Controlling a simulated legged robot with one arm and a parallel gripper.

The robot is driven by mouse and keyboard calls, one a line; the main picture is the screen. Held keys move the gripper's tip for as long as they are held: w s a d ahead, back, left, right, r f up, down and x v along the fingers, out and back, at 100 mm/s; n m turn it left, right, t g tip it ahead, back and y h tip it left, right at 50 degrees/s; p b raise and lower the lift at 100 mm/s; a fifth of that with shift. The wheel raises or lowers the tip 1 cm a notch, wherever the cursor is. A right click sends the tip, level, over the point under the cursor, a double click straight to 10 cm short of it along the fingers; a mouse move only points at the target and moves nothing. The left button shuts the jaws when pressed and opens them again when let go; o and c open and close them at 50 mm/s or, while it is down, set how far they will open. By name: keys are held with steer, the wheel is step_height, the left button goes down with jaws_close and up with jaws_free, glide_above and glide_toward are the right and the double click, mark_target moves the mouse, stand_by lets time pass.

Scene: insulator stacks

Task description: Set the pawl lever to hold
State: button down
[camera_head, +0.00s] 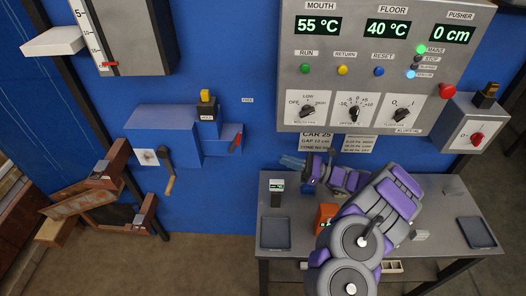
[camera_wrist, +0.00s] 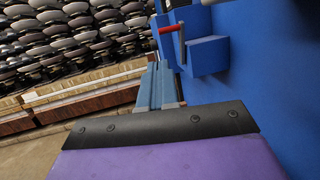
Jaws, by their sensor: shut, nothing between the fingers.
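The likely pawl lever is a small lever with a red grip (camera_head: 236,142), on the right side of a blue wall housing (camera_head: 165,132). In the wrist view its red grip (camera_wrist: 172,28) and a pale rod show beside a blue block, near the top. My gripper (camera_head: 287,161) is shut and empty, to the right of and below the lever in the head view, apart from it. In the wrist view my blue-grey fingers (camera_wrist: 157,82) point toward the lever's side of the housing, without visible contact.
A crank with a wooden handle (camera_head: 169,178) hangs at the housing's left. A yellow-topped device (camera_head: 206,100) stands above it. A control panel (camera_head: 385,68) is at upper right. My arm reaches over a grey table (camera_head: 460,210) with dark trays. Stacked insulators (camera_wrist: 70,40) stand behind.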

mark_target(238, 143)
steer(key=b+x, duration=0.2)
steer(key=x, duration=1.1)
steer(key=shift+a+b, duration=0.3)
steer(key=shift+a, duration=0.1)
steer(key=shift+w+r, duration=0.1)
steer(key=shift+r, duration=0.05)
steer(key=shift+a+r+h+p, duration=0.3)
steer(key=shift+r+h+p, duration=0.3)
steer(key=shift+p, duration=0.45)
steer(key=a+r+n+g+h+p, duration=0.1)
steer(key=a+h+p, duration=0.6)
steer(key=p, duration=0.7)
steer(key=shift+a+r+n+g+h, duration=0.4)
steer(key=shift+h, duration=0.6)
steer(key=shift+w, duration=0.1)
